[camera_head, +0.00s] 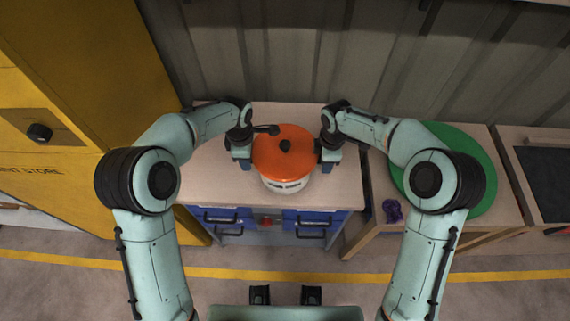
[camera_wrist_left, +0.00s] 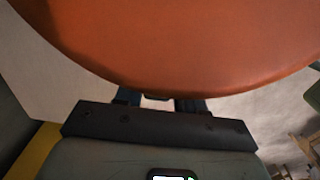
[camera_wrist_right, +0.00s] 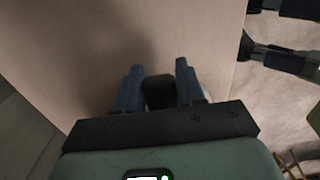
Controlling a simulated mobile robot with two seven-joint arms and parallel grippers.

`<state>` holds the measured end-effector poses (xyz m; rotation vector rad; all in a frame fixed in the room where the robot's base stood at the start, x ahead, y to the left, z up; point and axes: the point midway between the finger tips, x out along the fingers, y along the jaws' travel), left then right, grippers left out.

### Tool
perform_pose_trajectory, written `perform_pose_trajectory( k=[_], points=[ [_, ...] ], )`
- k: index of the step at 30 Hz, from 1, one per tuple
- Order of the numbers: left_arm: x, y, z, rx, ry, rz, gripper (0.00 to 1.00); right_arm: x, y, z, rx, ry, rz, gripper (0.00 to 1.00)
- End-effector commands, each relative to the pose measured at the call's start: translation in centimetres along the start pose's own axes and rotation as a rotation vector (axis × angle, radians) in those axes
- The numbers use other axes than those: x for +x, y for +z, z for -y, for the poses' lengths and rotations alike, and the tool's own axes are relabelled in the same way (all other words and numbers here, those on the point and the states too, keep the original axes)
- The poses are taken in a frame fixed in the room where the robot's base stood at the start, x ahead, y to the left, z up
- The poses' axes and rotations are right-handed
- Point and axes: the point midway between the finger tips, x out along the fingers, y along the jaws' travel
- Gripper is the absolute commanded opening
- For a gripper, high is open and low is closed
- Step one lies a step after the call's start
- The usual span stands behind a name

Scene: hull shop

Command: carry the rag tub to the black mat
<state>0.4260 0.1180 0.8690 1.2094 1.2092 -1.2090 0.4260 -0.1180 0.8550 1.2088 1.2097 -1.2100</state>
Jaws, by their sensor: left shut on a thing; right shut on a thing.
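The rag tub (camera_head: 287,183), white with an orange lid and a dark knob, is upright between my two grippers over the pale bench top. I cannot tell whether it touches the bench. My left gripper (camera_head: 243,155) is shut on its left side; in the left wrist view the orange lid (camera_wrist_left: 185,45) hides most of the hold. My right gripper (camera_head: 326,153) is at its right side, and its fingers (camera_wrist_right: 158,92) are shut on a dark piece, apparently a tub handle. The black mat (camera_head: 548,168) lies on the far right table, partly cut off by the frame.
A dark-handled item (camera_head: 268,128) shows behind the tub. A round green mat (camera_head: 480,180) and a purple crumpled thing (camera_head: 392,210) lie on the table between the bench and the black mat's table. A yellow cabinet (camera_head: 70,100) stands left, and a ribbed wall (camera_head: 290,60) behind.

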Motion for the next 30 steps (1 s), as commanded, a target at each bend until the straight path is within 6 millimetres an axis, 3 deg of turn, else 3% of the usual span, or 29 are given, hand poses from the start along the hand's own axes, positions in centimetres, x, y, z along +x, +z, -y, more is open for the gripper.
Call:
perform_pose_trajectory(
  k=[16,30],
  points=[
    [-1.3,0.0,-0.6,-0.002,0.013,0.002,0.0,-1.3,-0.1,-0.5,-0.001,0.011,-0.002,0.0],
    [-8.0,0.0,-3.8,-0.002,0.065,0.002,0.0,-8.0,-0.1,-3.8,-0.001,0.063,-0.002,0.0]
  ],
)
